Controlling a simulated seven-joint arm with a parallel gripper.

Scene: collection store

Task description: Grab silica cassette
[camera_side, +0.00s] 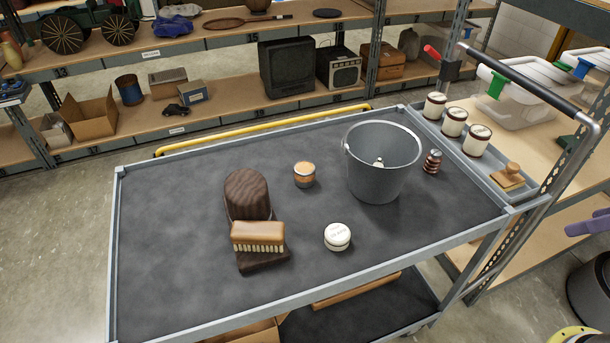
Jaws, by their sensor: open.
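No part labelled clearly as the silica cassette can be read. A small round container (304,175) with an orange-brown band stands near the middle of the cart top. A short white round tin (337,237) with small dark lettering on its lid stands nearer the front edge. I cannot tell which of them is the cassette. A grey metal bucket (378,185) stands to their right, with a small white object (379,163) inside, partly hidden by the rim. My gripper is not in view.
A brush (257,236) lies against a dark wooden block (247,194) left of the tins. A dark ribbed piece (432,162) stands right of the bucket. White jars (453,122) and a wooden stamp (508,175) occupy the side tray. The cart's left part is clear.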

